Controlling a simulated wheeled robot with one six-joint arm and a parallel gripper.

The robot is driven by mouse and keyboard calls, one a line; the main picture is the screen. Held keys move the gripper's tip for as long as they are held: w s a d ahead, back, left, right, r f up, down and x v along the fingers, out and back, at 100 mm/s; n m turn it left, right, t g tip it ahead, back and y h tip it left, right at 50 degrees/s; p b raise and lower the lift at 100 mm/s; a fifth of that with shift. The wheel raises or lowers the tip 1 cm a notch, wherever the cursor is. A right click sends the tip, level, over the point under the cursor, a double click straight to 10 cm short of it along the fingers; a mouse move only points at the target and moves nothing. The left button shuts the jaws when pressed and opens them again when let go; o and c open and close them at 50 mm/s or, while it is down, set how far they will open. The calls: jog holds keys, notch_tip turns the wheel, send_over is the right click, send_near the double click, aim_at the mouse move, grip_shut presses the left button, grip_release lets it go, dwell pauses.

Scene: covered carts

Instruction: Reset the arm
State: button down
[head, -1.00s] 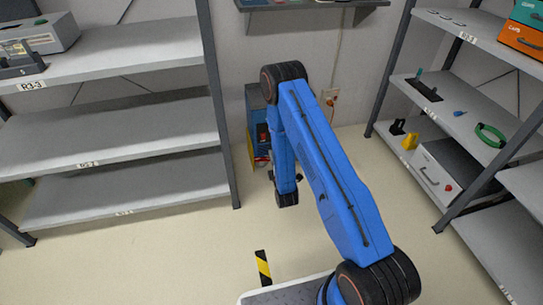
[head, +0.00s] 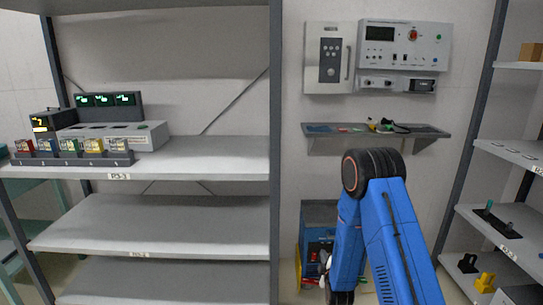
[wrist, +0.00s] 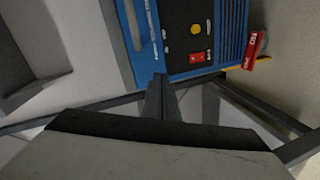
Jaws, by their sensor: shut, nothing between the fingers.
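My blue arm (head: 398,235) stands raised and bent in the head view, with its dark elbow joint (head: 373,172) at the top and the forearm hanging down in front of the back wall. My gripper (wrist: 163,92) shows in the wrist view with its two dark fingers together and nothing between them. In the head view the gripper is mostly hidden behind the forearm and near the lower edge. The fingers point toward a blue machine (wrist: 178,42) with a black panel, a red switch and a yellow knob. Contact cannot be told.
A grey shelf rack (head: 200,152) stands left, holding a device with green displays (head: 108,100). A wall shelf (head: 375,131) with small items is behind the elbow, below a control panel (head: 404,45). Another rack (head: 510,232) stands right. The blue machine also shows low (head: 318,222) beside my forearm.

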jog(key=s+d+r+m+g, duration=0.1)
jog(key=s+r+m+g, duration=0.1)
jog(key=s+r, duration=0.45)
jog(key=s+d+r+m+g, duration=0.1)
jog(key=s+r+m, duration=0.2)
jog(key=r, duration=0.6)
jog(key=s+d+r+m+g, duration=0.1)
jog(key=s+r+m+g, duration=0.1)
jog(key=s+r, duration=0.45)
jog(key=s+d+r+m+g, duration=0.1)
jog(key=s+r+m+g, duration=0.1)
jog(key=s, duration=1)
jog(key=s+d+r+m+g, duration=0.1)
jog(key=s+r+m, duration=0.2)
jog(key=s, duration=0.9)
jog(key=s+d+r+m+g, duration=0.1)
jog(key=s+r, duration=0.5)
jog(key=s, duration=0.6)
jog(key=shift+s+m+g, duration=0.15)
jog(key=shift+m+g, duration=0.55)
jog(key=shift+g, duration=0.1)
